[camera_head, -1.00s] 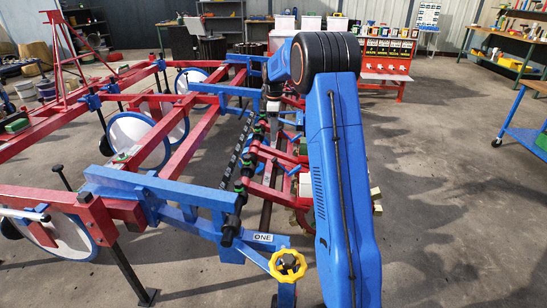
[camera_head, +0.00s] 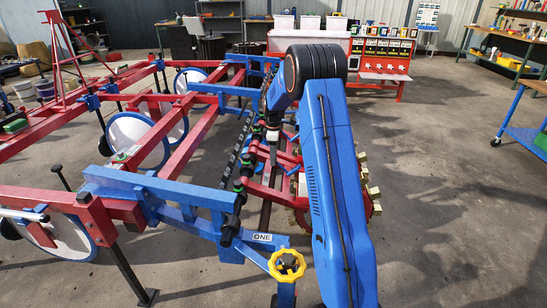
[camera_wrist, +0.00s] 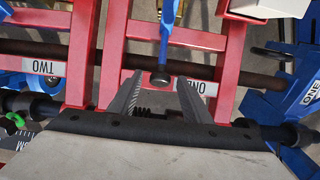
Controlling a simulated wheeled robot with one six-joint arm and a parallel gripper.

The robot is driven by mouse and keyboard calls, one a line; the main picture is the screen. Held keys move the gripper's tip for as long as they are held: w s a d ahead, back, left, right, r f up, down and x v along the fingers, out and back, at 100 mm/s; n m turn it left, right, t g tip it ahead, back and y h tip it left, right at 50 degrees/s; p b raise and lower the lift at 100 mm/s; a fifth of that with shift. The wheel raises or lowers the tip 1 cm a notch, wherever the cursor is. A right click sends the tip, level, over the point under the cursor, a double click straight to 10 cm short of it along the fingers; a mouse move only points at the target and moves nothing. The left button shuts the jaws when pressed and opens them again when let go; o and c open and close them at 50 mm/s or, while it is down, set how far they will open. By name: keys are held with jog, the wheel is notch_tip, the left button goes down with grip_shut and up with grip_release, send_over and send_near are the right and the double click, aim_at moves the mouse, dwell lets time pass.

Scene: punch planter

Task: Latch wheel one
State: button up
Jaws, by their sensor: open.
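A blue lever (camera_wrist: 167,35) with a dark round end reaches down from the top of the wrist view. Its dark end lies between the fingertips of my gripper (camera_wrist: 159,80) in that view; I cannot tell whether they touch it. The fingers are apart. In the head view my gripper is small and partly lost among the red and blue row parts. A wheel with pale blocks (camera_head: 372,190) is partly hidden by my arm.
A yellow handwheel (camera_head: 287,265) stands near a blue bracket labelled ONE (camera_head: 262,238). A dark shaft (camera_wrist: 220,73) crosses behind the lever. Red and blue frame beams (camera_head: 170,190) fill the left.

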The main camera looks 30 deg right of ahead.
aim_at(300, 165)
grip_shut()
jog(key=shift+s+d+r+t+y, duration=0.3)
jog(key=shift+s+d+r+y, duration=0.1)
jog(key=shift+d+y, duration=0.15)
jog(key=s+d+t+y, duration=0.1)
jog(key=d+y, duration=0.1)
jog(key=s+d+r+t+y, duration=0.1)
jog(key=s+d+t+y, duration=0.1)
jog(key=d, duration=0.1)
jog(key=s+d+t+y, duration=0.1)
jog(key=s+d+y, duration=0.1)
jog(key=y, duration=0.1)
jog(key=shift+d+r+t, duration=0.15)
jog(key=shift+d+t, duration=0.1)
jog(key=shift+t, duration=0.15)
jog(key=shift+s+d+f+t+y, duration=0.3)
jog(key=shift+s+d+t+y, duration=0.3)
jog(key=shift+d+y, duration=0.25)
jog(key=shift+s+d+f, duration=0.3)
jog(key=shift+d, duration=0.15)
jog(key=shift+s+f, duration=0.1)
